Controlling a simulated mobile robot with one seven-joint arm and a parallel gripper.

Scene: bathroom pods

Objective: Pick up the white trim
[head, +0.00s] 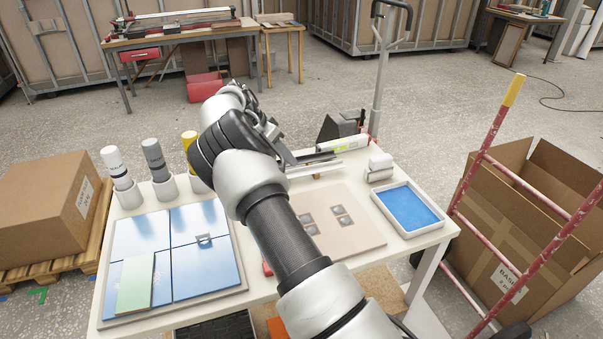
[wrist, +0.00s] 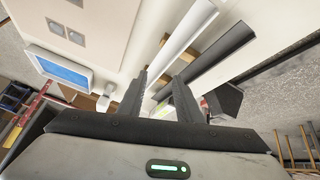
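The white trim (head: 318,169) is a long pale strip lying along the back part of the white table. In the wrist view the white trim (wrist: 184,36) runs from the upper right down toward the gap between my fingers. My gripper (wrist: 161,82) is open, its two dark fingers apart, with nothing clearly held. The near end of the trim shows between and beyond the fingertips; I cannot tell whether they touch it. In the head view my arm hides most of the gripper and the trim's left end.
A dark grey trim (wrist: 222,56) lies beside the white one, with wooden supports (wrist: 191,51) between. A blue-lined tray (head: 408,206), a tiled board (head: 208,270) and several bottles, including a grey one (head: 154,156), occupy the table. A red hand truck (head: 488,150) stands at right.

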